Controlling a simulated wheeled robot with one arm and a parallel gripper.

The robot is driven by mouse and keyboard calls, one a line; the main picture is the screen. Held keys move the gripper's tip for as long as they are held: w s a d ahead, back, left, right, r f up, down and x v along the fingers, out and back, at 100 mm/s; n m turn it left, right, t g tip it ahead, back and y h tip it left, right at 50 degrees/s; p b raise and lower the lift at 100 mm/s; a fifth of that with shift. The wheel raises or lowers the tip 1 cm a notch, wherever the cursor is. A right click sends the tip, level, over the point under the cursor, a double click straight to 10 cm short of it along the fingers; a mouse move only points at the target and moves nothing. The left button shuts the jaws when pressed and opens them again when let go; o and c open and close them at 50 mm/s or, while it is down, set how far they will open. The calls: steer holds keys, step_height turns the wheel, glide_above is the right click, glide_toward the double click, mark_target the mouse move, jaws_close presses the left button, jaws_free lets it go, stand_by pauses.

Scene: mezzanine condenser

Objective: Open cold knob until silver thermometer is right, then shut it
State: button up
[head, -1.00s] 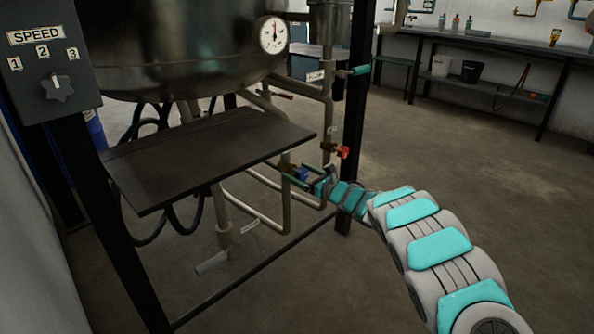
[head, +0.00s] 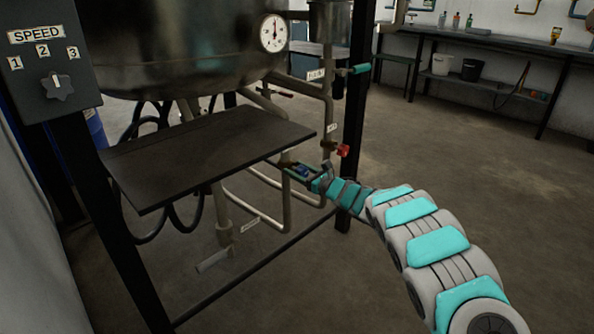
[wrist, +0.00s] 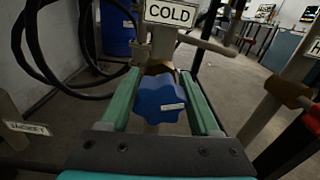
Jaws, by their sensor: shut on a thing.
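The blue cold knob (wrist: 160,98) sits on a pipe below a COLD label (wrist: 171,12) in the wrist view. My gripper (wrist: 165,95) has its two green fingers on either side of the knob and is shut on it. In the head view my gripper (head: 307,176) reaches the small blue knob (head: 302,170) beside the dark shelf. The round white dial thermometer (head: 273,33) is on the silver vessel (head: 190,40); its needle is too small to read exactly.
A red knob (head: 343,150) is just right of my gripper, on the neighbouring pipe. A dark flat shelf (head: 210,150) juts out at the left. A speed switch (head: 57,86) is at the far left. Open floor (head: 460,170) lies to the right.

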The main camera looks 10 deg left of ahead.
steer(key=c, duration=0.3)
steer(key=shift+f+b, duration=0.15)
steer(key=shift+b, duration=0.25)
steer(key=shift+f+m+b, duration=0.15)
steer(key=shift+m+b, duration=0.85)
steer(key=shift+b, duration=0.1)
steer(key=m+b, duration=0.2)
steer(key=m, duration=0.1)
steer(key=shift+m, duration=0.3)
steer(key=m, duration=0.3)
steer(key=shift+w+d+m+b, duration=0.1)
steer(key=shift+m+b, duration=0.2)
steer(key=shift+b, duration=0.05)
steer(key=m+p, duration=0.2)
steer(key=m, duration=0.4)
steer(key=m+p, duration=0.3)
steer(key=m, duration=0.3)
steer(key=shift+m, duration=0.3)
